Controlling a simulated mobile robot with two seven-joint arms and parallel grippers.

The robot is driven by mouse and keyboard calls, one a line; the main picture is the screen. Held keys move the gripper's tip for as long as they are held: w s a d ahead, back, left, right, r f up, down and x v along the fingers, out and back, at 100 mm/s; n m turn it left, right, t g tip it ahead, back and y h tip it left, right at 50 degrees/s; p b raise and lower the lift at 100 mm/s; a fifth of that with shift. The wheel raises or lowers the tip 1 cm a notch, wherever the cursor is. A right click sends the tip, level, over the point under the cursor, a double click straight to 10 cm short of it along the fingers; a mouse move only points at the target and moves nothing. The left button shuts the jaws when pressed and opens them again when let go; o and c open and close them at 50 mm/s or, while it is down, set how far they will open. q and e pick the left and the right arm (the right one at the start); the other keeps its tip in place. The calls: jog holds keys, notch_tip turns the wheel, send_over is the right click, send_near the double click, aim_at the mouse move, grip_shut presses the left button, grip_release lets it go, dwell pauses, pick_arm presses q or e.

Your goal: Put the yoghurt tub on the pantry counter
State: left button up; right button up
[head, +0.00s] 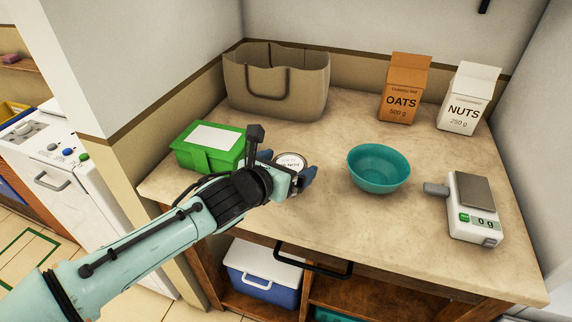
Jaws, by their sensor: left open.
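The yoghurt tub (290,160) shows as a round white lid with dark print, near the front left of the pantry counter (330,215). My left gripper (288,170) is open, with its blue fingers on either side of the tub. The tub's lower part is hidden behind the gripper, so I cannot tell whether its base touches the counter. My right gripper is not in view.
A green box (209,147) stands left of the gripper, with a beige bag (276,82) behind. A teal bowl (378,168) and a kitchen scale (474,208) stand to the right. Oats (403,88) and nuts (468,97) cartons stand at the back. The counter's front middle is clear.

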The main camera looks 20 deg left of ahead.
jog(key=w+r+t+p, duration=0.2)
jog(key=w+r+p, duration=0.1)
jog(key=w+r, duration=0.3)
pick_arm(q)
jog(key=p+v, duration=0.2)
jog(key=v, duration=1)
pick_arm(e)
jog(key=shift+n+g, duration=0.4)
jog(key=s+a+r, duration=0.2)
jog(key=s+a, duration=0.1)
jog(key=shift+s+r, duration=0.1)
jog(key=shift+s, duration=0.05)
